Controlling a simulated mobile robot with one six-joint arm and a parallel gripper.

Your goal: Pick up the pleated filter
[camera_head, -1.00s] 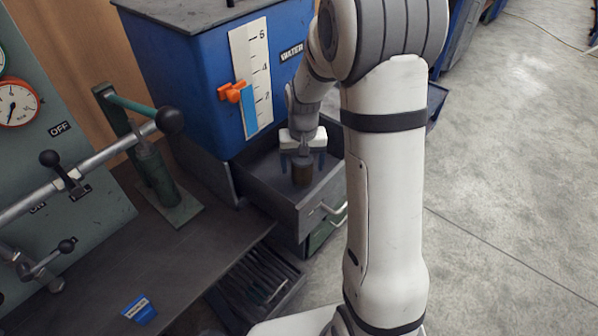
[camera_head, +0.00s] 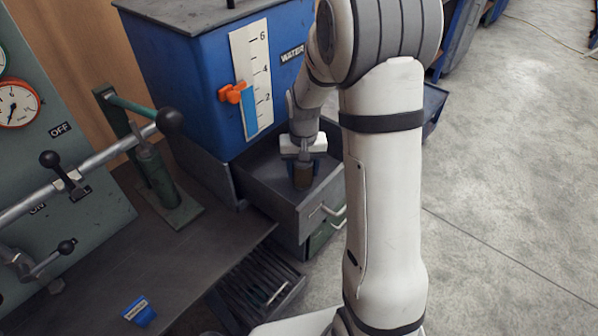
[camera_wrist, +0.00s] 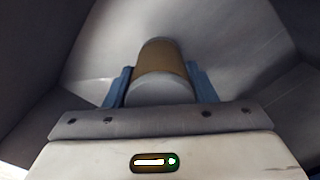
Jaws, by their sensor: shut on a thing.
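The pleated filter (camera_head: 303,177) is a small brown cylinder with a grey end, inside the open grey drawer (camera_head: 284,206) below the blue water tank. In the wrist view the filter (camera_wrist: 161,62) sits between the two blue fingers of my gripper (camera_wrist: 161,88). My gripper (camera_head: 303,166) reaches down into the drawer from above and is shut on the filter. I cannot tell whether the filter touches the drawer floor.
The drawer's walls stand close around my gripper. The blue water tank (camera_head: 205,95) rises behind it. To the left are a bench (camera_head: 165,262) with a green hand pump (camera_head: 160,175), a lever pipe (camera_head: 110,152) and a small blue box (camera_head: 139,311). Open floor (camera_head: 510,180) lies to the right.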

